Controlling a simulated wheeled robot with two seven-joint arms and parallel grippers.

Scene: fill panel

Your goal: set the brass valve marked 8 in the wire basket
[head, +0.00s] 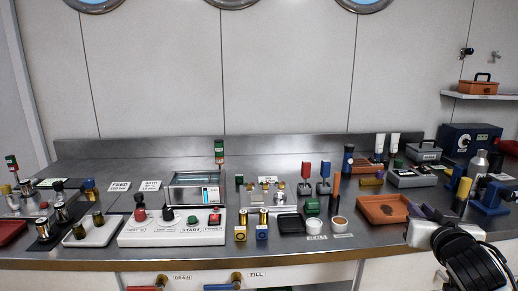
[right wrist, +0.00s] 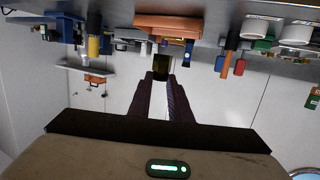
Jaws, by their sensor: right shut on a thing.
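My right gripper (head: 428,213) reaches in from the lower right, close to the right side of the orange tray. In the right wrist view its two dark fingers (right wrist: 160,78) are closed on a dark brass cylinder (right wrist: 161,66), which looks like a valve. No number can be read on it. In the head view I cannot make out this held piece for certain. A brass cylinder (head: 371,182) shows behind the orange tray. A metal-framed, see-through box (head: 178,196) at left centre may be the wire basket; a blue-and-white card shows at it. My left gripper is not in view.
The orange tray (head: 383,208) lies at right centre. A white panel (head: 160,234) with knobs, a white tray (head: 91,238) and brass and blue pieces (head: 262,225) crowd the front. A yellow cylinder (head: 463,193) and blue vise (head: 491,199) stand at right.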

